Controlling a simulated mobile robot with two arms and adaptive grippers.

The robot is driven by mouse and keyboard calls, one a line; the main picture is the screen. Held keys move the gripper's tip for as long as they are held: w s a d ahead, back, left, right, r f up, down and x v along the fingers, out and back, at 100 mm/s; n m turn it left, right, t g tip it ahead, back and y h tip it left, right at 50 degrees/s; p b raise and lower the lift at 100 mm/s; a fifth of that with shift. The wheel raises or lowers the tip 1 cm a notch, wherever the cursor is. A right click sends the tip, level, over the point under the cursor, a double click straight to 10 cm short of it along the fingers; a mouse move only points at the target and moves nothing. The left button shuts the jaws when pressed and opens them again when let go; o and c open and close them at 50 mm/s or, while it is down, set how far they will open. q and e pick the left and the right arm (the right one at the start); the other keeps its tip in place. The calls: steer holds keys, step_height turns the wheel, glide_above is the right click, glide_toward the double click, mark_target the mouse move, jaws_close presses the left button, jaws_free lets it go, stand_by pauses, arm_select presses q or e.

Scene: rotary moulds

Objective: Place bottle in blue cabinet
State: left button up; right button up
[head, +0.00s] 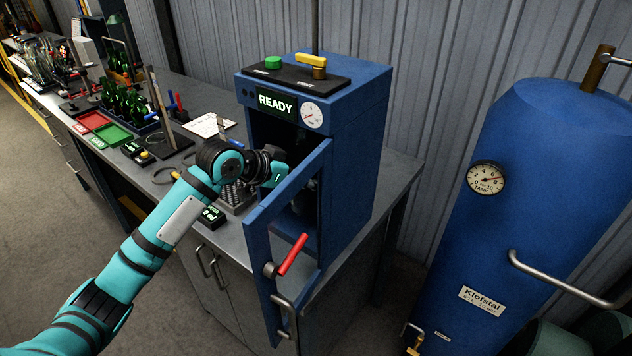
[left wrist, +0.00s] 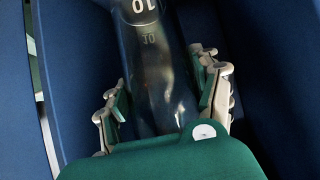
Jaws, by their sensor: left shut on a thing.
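The blue cabinet (head: 352,150) stands on the bench with a lit READY display, its door (head: 262,250) swung open toward me. My left arm reaches into the opening, and the door hides most of that gripper in the head view. In the left wrist view my left gripper (left wrist: 162,88) is shut on a dark, glassy bottle (left wrist: 158,70) marked 10, one finger on each side. Blue walls surround the bottle. I cannot tell whether its base touches the cabinet floor. My right gripper is not in view.
The door carries a red handle (head: 293,254) and stands close to my left forearm. A large blue tank (head: 540,190) stands at right. Green bottles (head: 122,103) and red and green trays (head: 92,121) sit on the bench at left.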

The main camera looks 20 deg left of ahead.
arm_select(q)
steer(key=w+f+p, duration=0.1)
steer(key=f, duration=0.1)
steer(key=w+d+f+p, duration=0.1)
steer(key=w+f, duration=0.1)
steer(key=w+f+p, duration=0.1)
steer(key=f, duration=0.1)
steer(key=shift+w+d+f+p, duration=0.3)
steer(key=shift+w+f+p, duration=0.05)
steer(key=shift+w+f, duration=0.05)
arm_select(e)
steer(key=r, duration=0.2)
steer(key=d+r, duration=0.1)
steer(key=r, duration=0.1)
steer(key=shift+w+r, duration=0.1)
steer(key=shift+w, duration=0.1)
arm_select(q)
steer(key=o, duration=1.7)
steer(key=shift+s+f, duration=0.1)
steer(key=shift+f, duration=0.05)
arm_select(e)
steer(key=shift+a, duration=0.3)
arm_select(q)
steer(key=shift+a, duration=0.1)
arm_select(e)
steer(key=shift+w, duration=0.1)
